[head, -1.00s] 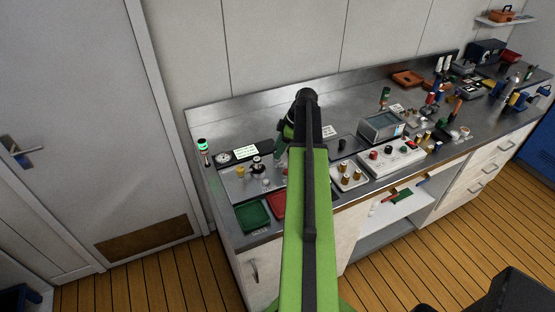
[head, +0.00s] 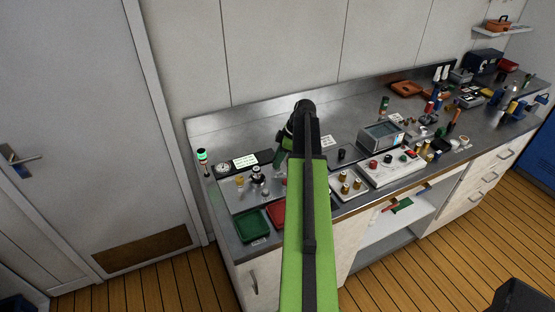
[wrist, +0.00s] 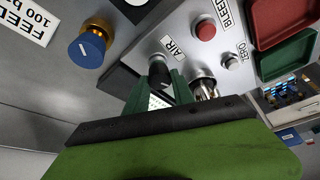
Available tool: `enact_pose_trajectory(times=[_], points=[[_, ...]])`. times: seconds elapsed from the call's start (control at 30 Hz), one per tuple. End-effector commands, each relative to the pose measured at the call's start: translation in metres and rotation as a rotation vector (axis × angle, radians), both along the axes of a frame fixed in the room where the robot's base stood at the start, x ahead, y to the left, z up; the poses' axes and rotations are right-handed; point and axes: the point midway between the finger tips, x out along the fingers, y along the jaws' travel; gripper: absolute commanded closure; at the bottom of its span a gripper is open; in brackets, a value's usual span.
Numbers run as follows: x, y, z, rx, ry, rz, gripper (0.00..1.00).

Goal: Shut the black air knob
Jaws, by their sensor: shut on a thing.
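The black air knob (wrist: 158,71) stands on the grey panel beside the AIR label (wrist: 174,48) in the wrist view. My gripper (wrist: 160,80) has its two dark green fingers on either side of the knob and is shut on it. The lower part of the knob is hidden between the fingers. In the head view my green arm reaches over the left part of the bench and hides the knob. Part of my gripper (head: 281,158) shows as dark green left of the arm there.
The wrist view shows a blue knob (wrist: 87,47), a red knob (wrist: 204,30) by the BLEED label and a metal fitting (wrist: 204,84) close right of the fingers. Red (wrist: 283,20) and green (wrist: 288,58) trays lie right. A gauge (head: 222,167) stands left in the head view.

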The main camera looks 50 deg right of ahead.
Motion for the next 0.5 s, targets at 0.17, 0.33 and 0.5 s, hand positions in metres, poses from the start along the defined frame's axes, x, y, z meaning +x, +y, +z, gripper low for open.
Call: enact_pose_trajectory(times=[0.17,0.33,0.5], points=[[0.0001,0.0001,0.0002,-0.003,-0.002,-0.062,1.0],[-0.0008,0.0011,0.0003,-0.002,-0.003,-0.178,1.0],[-0.0016,0.0021,0.0003,-0.003,-0.002,-0.332,1.0]])
